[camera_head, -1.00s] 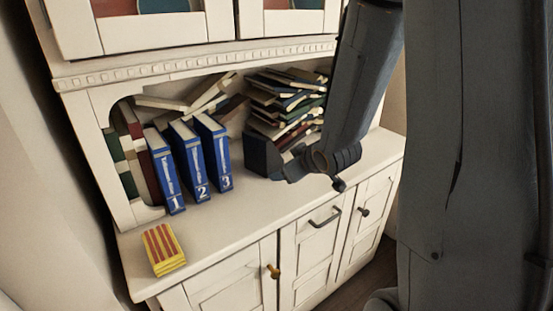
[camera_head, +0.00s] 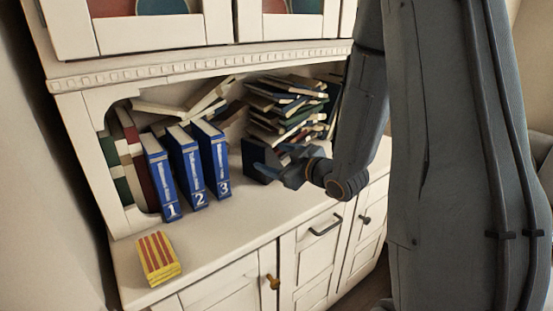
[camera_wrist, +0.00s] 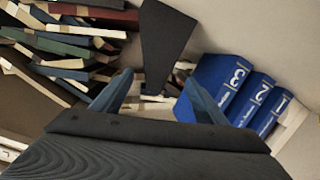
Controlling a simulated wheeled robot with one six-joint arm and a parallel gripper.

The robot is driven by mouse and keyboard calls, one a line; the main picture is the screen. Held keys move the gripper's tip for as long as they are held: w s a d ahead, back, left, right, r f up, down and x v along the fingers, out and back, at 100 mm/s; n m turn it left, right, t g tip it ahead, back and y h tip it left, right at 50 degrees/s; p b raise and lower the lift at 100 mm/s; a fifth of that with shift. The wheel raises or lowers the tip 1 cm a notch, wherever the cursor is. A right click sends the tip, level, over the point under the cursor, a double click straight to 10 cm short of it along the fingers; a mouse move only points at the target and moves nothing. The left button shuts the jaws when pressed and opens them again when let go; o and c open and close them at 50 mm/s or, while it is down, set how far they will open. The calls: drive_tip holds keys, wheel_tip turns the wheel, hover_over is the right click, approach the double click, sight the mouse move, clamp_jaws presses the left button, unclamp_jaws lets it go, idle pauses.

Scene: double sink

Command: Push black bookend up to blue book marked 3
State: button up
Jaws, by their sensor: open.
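The black bookend (camera_head: 255,160) stands on the cabinet shelf to the right of the blue book marked 3 (camera_head: 221,168), with a gap of bare shelf between them. My gripper (camera_head: 280,168) is at the right side of the bookend and partly overlaps it. In the wrist view the bookend (camera_wrist: 165,42) shows as a dark upright plate ahead, between my open fingers (camera_wrist: 158,80). The blue book marked 3 (camera_wrist: 214,78) is at the right there, behind the tip of the right finger. I cannot tell whether a finger touches the bookend.
Blue books marked 2 (camera_head: 187,170) and 1 (camera_head: 160,180) stand left of book 3. A messy book pile (camera_head: 290,110) lies behind and right of the bookend. A yellow and red striped block (camera_head: 158,259) sits at the front left. The front ledge (camera_head: 225,225) is clear.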

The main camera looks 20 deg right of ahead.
sight(260, 154)
drive_tip(key=x, duration=0.6)
drive_tip(key=shift+w+a+f, duration=0.1)
drive_tip(key=shift+w+f, duration=0.05)
drive_tip(key=shift+w, duration=0.2)
clamp_jaws()
drive_tip(key=shift+s+a, duration=0.1)
drive_tip(key=shift+a, duration=0.05)
drive_tip(key=shift+s+a+f, duration=0.1)
drive_tip(key=shift+s+a, duration=0.4)
drive_tip(key=shift+a, duration=0.95)
drive_tip(key=shift+s+a+r, duration=0.1)
drive_tip(key=shift+s+a, duration=0.35)
drive_tip(key=shift+a, duration=1.05)
drive_tip(key=shift+s+a+f, duration=0.1)
drive_tip(key=shift+s+a, duration=0.4)
drive_tip(key=shift+a, duration=0.95)
